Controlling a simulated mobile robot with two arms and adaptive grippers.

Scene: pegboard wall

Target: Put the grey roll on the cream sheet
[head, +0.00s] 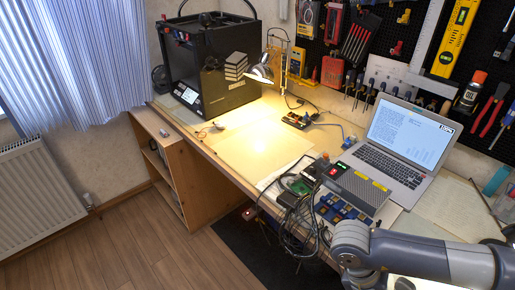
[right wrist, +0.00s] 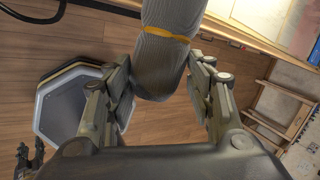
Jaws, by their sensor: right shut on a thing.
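My right gripper (right wrist: 165,90) is shut on the grey roll (right wrist: 160,65), a ribbed grey cylinder with a yellow-orange band, in the right wrist view. The roll is between the two fingers, with wooden floor behind it. The cream sheet (head: 262,142) lies flat on the desk under the lamp in the head view, and nothing stands on its middle. In the head view only my right arm shows at the lower right; its fingers and the roll are not visible there. A small dark part like my left gripper (right wrist: 27,160) shows at the lower left of the wrist view, too small to judge.
A black 3D printer (head: 210,65) stands behind the sheet, and a lamp (head: 263,72) stands at its back edge. Cables, circuit boards (head: 340,210), a grey box (head: 357,188) and a laptop (head: 400,145) crowd the desk right of the sheet. A pegboard with tools rises behind.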

